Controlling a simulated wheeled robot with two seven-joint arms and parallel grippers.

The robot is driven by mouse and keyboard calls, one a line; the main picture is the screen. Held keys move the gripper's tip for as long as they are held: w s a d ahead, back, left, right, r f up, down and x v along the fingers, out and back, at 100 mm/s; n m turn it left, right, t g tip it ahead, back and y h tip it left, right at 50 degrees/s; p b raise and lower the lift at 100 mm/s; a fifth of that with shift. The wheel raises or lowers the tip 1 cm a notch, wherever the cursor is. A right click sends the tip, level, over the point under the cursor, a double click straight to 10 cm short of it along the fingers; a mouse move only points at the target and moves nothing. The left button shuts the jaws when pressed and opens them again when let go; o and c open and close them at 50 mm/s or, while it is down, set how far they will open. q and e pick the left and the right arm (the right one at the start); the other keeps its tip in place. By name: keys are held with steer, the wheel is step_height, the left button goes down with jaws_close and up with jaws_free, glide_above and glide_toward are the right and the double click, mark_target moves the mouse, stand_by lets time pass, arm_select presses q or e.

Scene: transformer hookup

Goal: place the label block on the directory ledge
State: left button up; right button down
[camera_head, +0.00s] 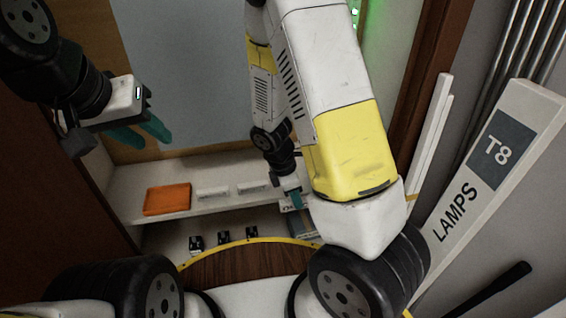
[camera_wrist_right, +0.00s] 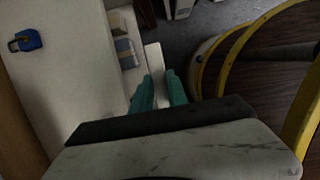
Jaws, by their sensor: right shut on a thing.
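My right gripper (camera_wrist_right: 158,90) has teal fingers and is shut on a white bar-like block, probably the label block (camera_wrist_right: 154,60), which sticks out past the fingertips in the right wrist view. In the head view, my right gripper (camera_head: 296,200) hangs at the right end of the white shelf, partly hidden by my own arm. My left gripper (camera_head: 148,134) is open and empty, up at the left and clear of the shelf. I cannot tell for sure which part is the directory ledge. No writing on the held block is readable.
The white shelf (camera_head: 150,208) carries an orange tray (camera_head: 167,199) and two small whitish pieces (camera_head: 212,193). Small black items (camera_head: 223,238) sit below it. A tall "T8 LAMPS" box (camera_head: 480,170) leans at the right. The wrist view shows a blue padlock-like item (camera_wrist_right: 26,41).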

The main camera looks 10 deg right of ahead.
steer(key=w, duration=0.4)
steer(key=w+d+f, duration=0.1)
steer(key=w, duration=0.7)
steer(key=shift+w+d+f, duration=0.15)
steer(key=shift+w+d, duration=0.1)
steer(key=shift+w, duration=0.1)
steer(key=shift+w+d+f, duration=0.1)
steer(key=shift+w+f, duration=0.25)
steer(key=shift+w, duration=0.45)
steer(key=shift+f, duration=1.25)
steer(key=shift+f, duration=0.1)
steer(key=c, duration=1.3)
jaws_free()
steer(key=shift+f, duration=0.1)
